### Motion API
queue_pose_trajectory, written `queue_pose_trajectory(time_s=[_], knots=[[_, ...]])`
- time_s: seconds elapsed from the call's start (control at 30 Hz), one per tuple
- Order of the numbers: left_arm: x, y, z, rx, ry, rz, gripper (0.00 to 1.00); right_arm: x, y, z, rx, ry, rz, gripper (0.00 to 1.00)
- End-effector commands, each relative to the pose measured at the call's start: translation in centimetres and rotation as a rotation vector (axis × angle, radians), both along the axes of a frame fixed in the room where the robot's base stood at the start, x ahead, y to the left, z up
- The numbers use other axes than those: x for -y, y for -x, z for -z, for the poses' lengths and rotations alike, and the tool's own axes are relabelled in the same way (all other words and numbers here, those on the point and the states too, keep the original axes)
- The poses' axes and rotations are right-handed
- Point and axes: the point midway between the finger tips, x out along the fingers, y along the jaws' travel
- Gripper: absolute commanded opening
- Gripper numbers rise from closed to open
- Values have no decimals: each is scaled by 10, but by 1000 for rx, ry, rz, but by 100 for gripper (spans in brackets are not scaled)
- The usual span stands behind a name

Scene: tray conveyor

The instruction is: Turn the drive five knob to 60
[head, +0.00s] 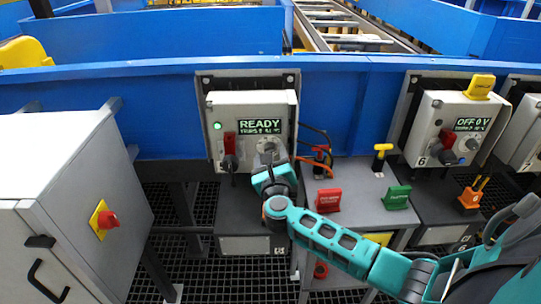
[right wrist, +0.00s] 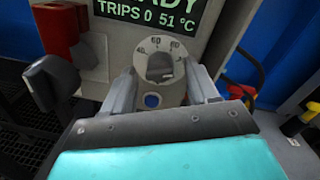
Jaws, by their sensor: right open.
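A grey drive box (head: 222,108) with a green lamp and a display reading READY stands left of the drive box marked 6 (head: 425,120); its own number is not readable. Its grey knob (right wrist: 160,68) sits on a pale round dial (right wrist: 150,46) with small numbers, one looking like 60. The exact pointer setting cannot be read. My right gripper (head: 268,158) is in front of this dial. In the right wrist view its two fingers (right wrist: 163,76) are open, one on each side of the knob; whether they touch it is unclear. My left gripper is not in view.
A red switch (right wrist: 62,30) and a black handle (right wrist: 52,78) are left of the dial. Orange and black cables (head: 316,158) hang to its right. Red (head: 328,201) and green (head: 397,197) tags stand on a grey shelf.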

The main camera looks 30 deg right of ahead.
Motion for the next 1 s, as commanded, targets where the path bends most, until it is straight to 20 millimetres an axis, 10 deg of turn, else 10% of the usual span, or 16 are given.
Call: queue_pose_trajectory(time_s=[0.4, 1.0], knots=[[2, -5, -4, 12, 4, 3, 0, 4, -7, 0, 0, 0, -1, 59], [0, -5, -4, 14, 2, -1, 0, 4, -7, 0, 0, 1, 1, 4]])
